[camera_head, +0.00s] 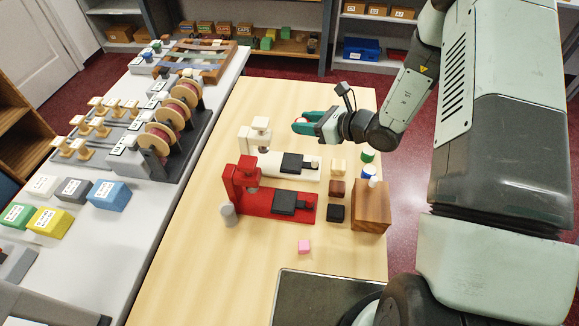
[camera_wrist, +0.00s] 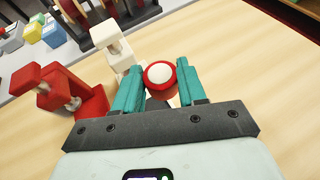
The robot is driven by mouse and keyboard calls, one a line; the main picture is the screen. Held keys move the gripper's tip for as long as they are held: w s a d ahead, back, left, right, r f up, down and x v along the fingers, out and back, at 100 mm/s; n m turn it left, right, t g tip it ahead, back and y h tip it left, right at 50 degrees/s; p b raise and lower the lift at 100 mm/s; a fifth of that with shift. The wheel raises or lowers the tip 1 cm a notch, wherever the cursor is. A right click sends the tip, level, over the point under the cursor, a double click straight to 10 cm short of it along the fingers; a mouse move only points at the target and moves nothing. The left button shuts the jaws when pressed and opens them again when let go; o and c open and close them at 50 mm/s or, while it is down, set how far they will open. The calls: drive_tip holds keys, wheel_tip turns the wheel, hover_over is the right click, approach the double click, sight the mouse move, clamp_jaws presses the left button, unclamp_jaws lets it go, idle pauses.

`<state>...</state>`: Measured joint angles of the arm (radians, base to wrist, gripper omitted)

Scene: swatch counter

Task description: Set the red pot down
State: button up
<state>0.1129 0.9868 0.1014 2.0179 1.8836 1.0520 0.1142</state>
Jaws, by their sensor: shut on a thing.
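The red pot (camera_wrist: 160,75), a small red cylinder with a white round top, sits between my two teal fingers in the wrist view. My gripper (camera_wrist: 158,88) is shut on it. In the head view my gripper (camera_head: 303,124) is over the far part of the wooden table (camera_head: 235,270), to the right of and beyond the white press. Only a little of the pot shows there between the fingers. Its lower part is hidden, and I cannot tell how high it is above the table.
The white press (camera_head: 262,150) and red press (camera_head: 245,185) stand left of and nearer than my gripper. Green (camera_head: 367,156) and blue (camera_head: 369,171) pots stand at the right near a wooden block (camera_head: 370,208). Small cream, brown and black blocks form a column beside them. The table's far end looks clear.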

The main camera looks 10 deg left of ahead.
drive_tip(key=w+d+f, duration=0.1)
drive_tip(key=w+d, duration=0.4)
drive_tip(key=d, duration=0.5)
drive_tip(key=w+d+f, duration=0.1)
drive_tip(key=w+d, duration=0.5)
drive_tip(key=d, duration=0.3)
drive_tip(key=shift+d+f, duration=0.15)
drive_tip(key=shift+f, duration=2.4)
drive_tip(key=shift+d+f, duration=0.15)
drive_tip(key=shift+f, duration=2.4)
drive_tip(key=o, duration=0.6)
drive_tip(key=shift+f, duration=0.15)
drive_tip(key=shift+o, duration=0.8)
